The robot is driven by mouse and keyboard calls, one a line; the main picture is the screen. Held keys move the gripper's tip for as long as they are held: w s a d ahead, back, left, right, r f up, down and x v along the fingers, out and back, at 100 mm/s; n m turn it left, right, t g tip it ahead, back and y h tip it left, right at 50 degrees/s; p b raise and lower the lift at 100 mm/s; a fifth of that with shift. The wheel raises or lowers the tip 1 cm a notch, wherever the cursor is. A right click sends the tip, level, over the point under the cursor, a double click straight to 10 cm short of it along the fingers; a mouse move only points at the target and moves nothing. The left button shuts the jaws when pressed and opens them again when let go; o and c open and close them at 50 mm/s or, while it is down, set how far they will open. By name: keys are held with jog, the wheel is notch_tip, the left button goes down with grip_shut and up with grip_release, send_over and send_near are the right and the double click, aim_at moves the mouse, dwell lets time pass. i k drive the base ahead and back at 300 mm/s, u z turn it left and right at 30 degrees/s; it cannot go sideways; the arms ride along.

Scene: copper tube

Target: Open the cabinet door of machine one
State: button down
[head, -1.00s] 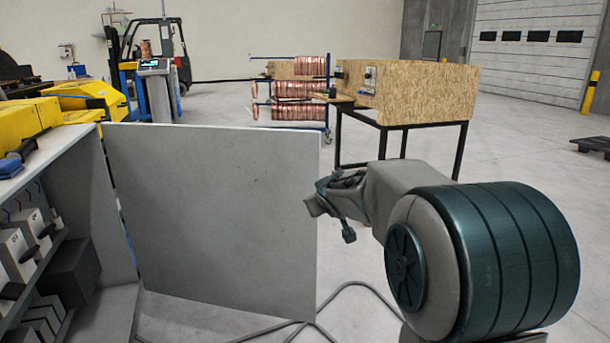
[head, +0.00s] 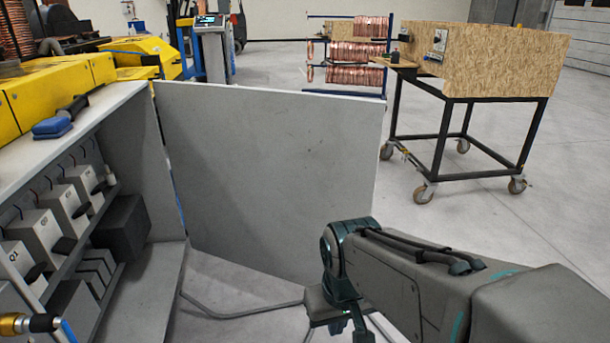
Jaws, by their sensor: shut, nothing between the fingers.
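The cabinet door (head: 265,180) is a grey panel standing wide open in the head view, swung out to the right of the grey cabinet (head: 148,140). Its hinge side meets the cabinet's right edge. The cabinet interior shows, with grey switch boxes (head: 62,202) on shelves. My gripper (head: 336,322) is low in the picture, near the door's lower free corner, pointing down and partly hidden by my own wrist. It is shut and empty. I cannot tell whether it touches the door.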

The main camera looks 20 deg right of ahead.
aim_at(261, 174)
jog(key=z, duration=0.25)
jog(key=i, duration=0.85)
jog(key=z, duration=0.55)
